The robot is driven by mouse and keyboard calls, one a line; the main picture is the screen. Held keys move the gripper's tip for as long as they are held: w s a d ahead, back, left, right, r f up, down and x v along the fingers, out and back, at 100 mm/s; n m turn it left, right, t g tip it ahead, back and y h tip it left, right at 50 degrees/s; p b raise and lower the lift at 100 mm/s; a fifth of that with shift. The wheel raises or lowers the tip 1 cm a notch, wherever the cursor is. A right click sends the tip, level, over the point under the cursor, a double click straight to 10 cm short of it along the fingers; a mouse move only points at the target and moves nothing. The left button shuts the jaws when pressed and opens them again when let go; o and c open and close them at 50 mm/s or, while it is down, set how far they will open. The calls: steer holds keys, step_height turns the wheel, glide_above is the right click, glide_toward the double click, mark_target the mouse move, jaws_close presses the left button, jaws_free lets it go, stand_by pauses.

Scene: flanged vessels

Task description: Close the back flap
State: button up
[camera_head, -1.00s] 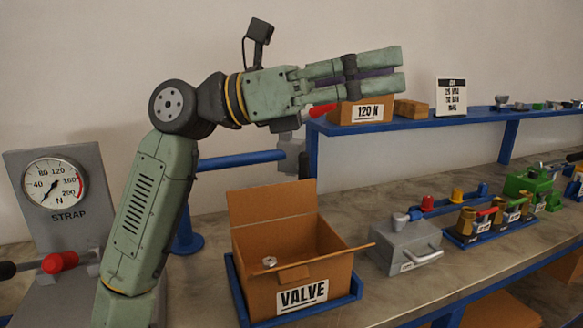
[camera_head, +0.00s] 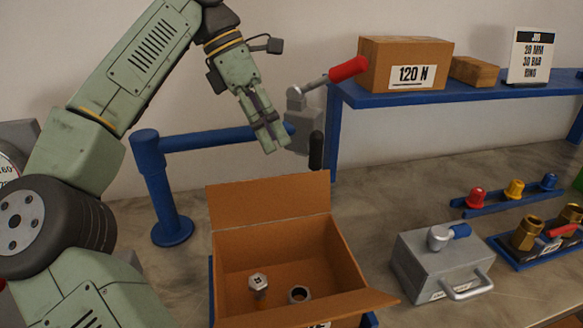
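An open brown cardboard box (camera_head: 325,252) stands at the bottom centre. Its back flap (camera_head: 270,203) stands upright, leaning slightly back. Its right flap (camera_head: 350,305) sticks outward. The box's front is mostly cut off by the picture's lower edge. A bolt-like metal piece (camera_head: 258,284) and a metal ring or nut (camera_head: 299,294) lie inside. My gripper (camera_head: 272,141) points downward above and behind the back flap, apart from it. Its fingers are close together with nothing visible held between them.
Behind my gripper is a grey clamp (camera_head: 303,120) with a red handle (camera_head: 348,69). A blue post (camera_head: 163,190) with a rail stands left. A blue shelf (camera_head: 470,94) carries a "120 N" box (camera_head: 405,65). A grey case (camera_head: 440,262) stands right of the box.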

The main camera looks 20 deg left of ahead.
mark_target(270, 197)
steer(key=x, duration=0.8)
steer(key=shift+w, duration=0.15)
jaws_close()
stand_by(0.6)
